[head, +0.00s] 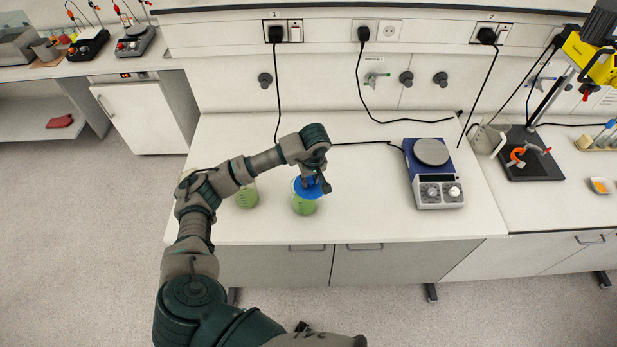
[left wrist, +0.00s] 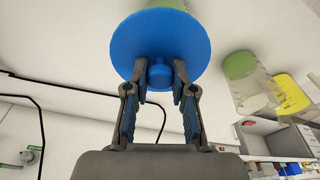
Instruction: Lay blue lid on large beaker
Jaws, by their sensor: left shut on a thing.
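The blue lid (head: 307,188) is a round disc with a knob, and it also shows large in the left wrist view (left wrist: 135,48). My left gripper (head: 318,185) is shut on the lid's knob; its fingers (left wrist: 160,75) stand on either side of it. The lid is at the mouth of a clear beaker with green liquid (head: 304,207), near the front of the bench. I cannot tell whether lid and rim touch. Fingers and wrist hide part of the lid. My right gripper is not in view.
Another beaker with green liquid (head: 247,197) stands to the left, partly behind my arm. A yellow-filled vessel (left wrist: 290,95) shows in the left wrist view. A blue hotplate (head: 433,180) stands on the right. The bench between it and the lidded beaker is clear.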

